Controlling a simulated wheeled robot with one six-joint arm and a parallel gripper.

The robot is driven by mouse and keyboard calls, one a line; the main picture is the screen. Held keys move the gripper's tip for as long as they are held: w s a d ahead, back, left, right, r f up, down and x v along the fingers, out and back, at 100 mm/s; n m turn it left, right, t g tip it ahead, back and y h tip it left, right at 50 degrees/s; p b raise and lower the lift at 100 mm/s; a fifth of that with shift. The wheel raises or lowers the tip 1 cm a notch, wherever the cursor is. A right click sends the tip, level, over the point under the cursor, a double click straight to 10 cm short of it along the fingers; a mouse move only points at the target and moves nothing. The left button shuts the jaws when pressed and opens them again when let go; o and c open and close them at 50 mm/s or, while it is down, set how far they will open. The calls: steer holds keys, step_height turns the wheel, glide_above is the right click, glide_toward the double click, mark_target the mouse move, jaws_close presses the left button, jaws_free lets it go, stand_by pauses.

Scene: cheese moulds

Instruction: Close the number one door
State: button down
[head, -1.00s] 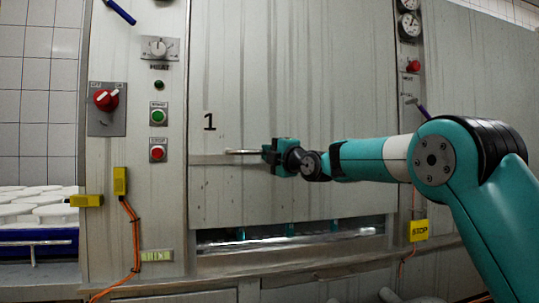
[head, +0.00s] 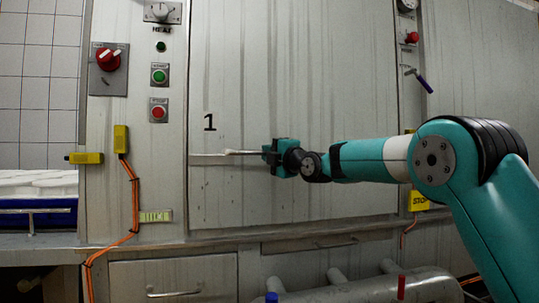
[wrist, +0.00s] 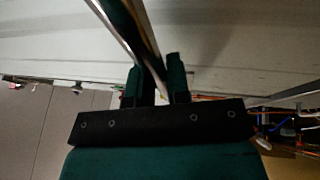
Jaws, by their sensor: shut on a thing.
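The number one door (head: 290,70) is a tall grey metal panel with a black "1" on it. Its bottom edge meets the sill (head: 270,236), and no gap shows there in the head view. A thin horizontal handle (head: 232,153) crosses the door below the "1". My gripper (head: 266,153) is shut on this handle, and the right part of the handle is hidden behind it. In the wrist view my gripper's two fingers (wrist: 156,84) stand at either side of the long handle bar (wrist: 132,30), close against the door face.
Left of the door is a control panel with a red switch (head: 108,58), a green button (head: 159,74) and a yellow sensor box (head: 121,139). Below are a drawer (head: 172,282) and a large pipe (head: 375,287). A blue tray (head: 38,219) stands at far left.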

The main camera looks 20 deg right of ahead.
steer(key=shift+f, duration=0.55)
steer(key=c, duration=1.2)
jaws_free()
steer(key=shift+o, duration=0.5)
steer(key=shift+r, duration=0.2)
steer(key=shift+s+d, duration=0.2)
steer(key=shift+s, duration=0.1)
steer(key=b+v, duration=0.1)
steer(key=v, duration=1.5)
steer(key=shift+s, duration=0.35)
steer(key=shift+d, duration=0.1)
